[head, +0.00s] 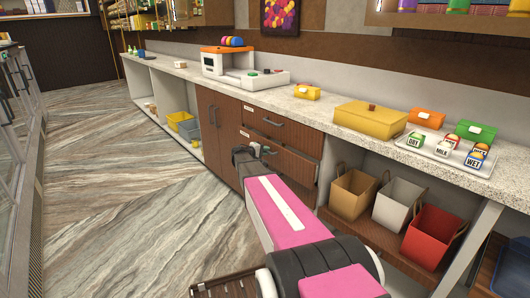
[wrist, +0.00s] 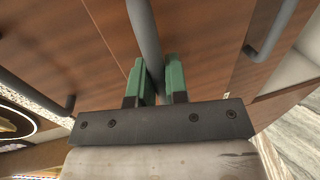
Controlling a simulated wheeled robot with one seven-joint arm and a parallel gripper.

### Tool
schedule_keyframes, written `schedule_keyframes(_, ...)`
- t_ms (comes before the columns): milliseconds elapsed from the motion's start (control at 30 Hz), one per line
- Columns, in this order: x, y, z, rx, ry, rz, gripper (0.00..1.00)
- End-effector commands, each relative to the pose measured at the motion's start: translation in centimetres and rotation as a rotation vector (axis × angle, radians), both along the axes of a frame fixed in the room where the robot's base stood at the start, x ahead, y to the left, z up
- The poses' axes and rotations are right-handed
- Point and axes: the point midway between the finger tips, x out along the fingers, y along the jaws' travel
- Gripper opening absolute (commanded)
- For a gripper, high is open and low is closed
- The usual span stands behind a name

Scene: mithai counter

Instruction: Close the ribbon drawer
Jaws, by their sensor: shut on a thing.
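The wooden drawer unit (head: 301,139) sits under the counter, with an upper drawer and a lower drawer (head: 290,165), each with a dark bar handle. Small white labels on the fronts are too small to read, so I cannot tell by name which is the ribbon drawer. My gripper (head: 250,151) is at the lower drawer's front, and my arm hides part of it. In the wrist view, the green fingers of my gripper (wrist: 160,80) are shut on a grey bar handle (wrist: 144,35), one on each side. How far the drawer stands out is hard to tell.
A speckled counter (head: 315,112) runs above, with a yellow box (head: 370,120) and a tray of small packs on it. Paper bags (head: 353,193) stand on the open shelf to the right. A cabinet door (head: 218,128) is to the left. The striped floor (head: 120,200) there is clear.

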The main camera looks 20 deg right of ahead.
Motion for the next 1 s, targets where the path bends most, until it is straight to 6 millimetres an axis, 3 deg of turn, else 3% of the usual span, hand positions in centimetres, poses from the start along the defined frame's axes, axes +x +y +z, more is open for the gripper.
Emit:
schedule_keyframes(300,1.4,-3.7,0.0,0.000,-0.001,-0.001,0.00)
schedule_keyframes(567,1.5,-4.0,0.0,-0.001,0.000,0.000,0.00)
schedule_keyframes(600,1.5,-4.0,0.0,-0.001,0.000,0.000,0.18)
schedule_keyframes(667,1.5,-4.0,0.0,-0.001,0.000,0.000,0.37)
schedule_keyframes(1000,1.2,-3.4,0.1,-0.001,-0.001,0.001,0.39)
